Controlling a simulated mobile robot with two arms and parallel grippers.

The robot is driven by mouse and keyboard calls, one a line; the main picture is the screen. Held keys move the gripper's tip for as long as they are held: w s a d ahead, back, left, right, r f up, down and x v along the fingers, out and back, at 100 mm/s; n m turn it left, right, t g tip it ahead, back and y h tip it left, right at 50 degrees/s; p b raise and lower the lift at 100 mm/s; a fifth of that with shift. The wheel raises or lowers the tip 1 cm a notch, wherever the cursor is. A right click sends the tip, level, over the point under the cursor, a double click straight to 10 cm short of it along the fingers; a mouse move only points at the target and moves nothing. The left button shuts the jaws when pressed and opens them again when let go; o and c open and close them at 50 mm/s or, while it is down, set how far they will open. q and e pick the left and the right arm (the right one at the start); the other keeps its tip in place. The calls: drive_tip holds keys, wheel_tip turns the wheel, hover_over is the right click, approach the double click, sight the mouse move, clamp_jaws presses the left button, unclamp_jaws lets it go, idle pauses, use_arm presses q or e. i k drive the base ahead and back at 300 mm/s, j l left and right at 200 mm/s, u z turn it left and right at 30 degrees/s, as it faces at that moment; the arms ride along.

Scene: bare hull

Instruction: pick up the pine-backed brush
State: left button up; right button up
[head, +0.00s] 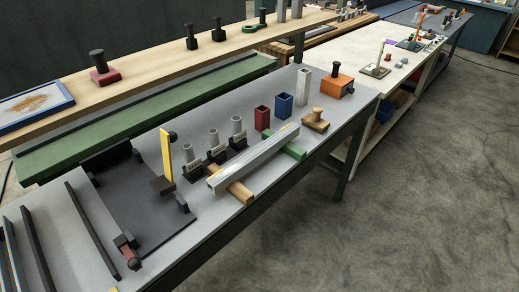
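A small light-wood piece with a raised knob (316,119) rests on the grey bench top (330,138), near its front edge at the right. It looks like the pine-backed brush, but bristles cannot be made out at this size. It stands apart, in front of the orange block and right of the green support. Neither of my grippers is in view.
A metal bar (255,158) lies across a wooden and a green support (294,147). Red (262,118) and blue (284,105) square holders and an orange block (337,86) stand behind. A black plate (145,205) lies left. The floor (420,220) at right is clear.

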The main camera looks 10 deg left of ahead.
sight(314, 122)
drive_tip(key=i+l+u, duration=0.15)
drive_tip(key=i+l, duration=0.2)
drive_tip(key=i+l+u, duration=0.2)
drive_tip(key=i+l, duration=0.15)
drive_tip(key=i+l+u, duration=0.15)
drive_tip(key=i+l, duration=0.2)
drive_tip(key=l, duration=0.25)
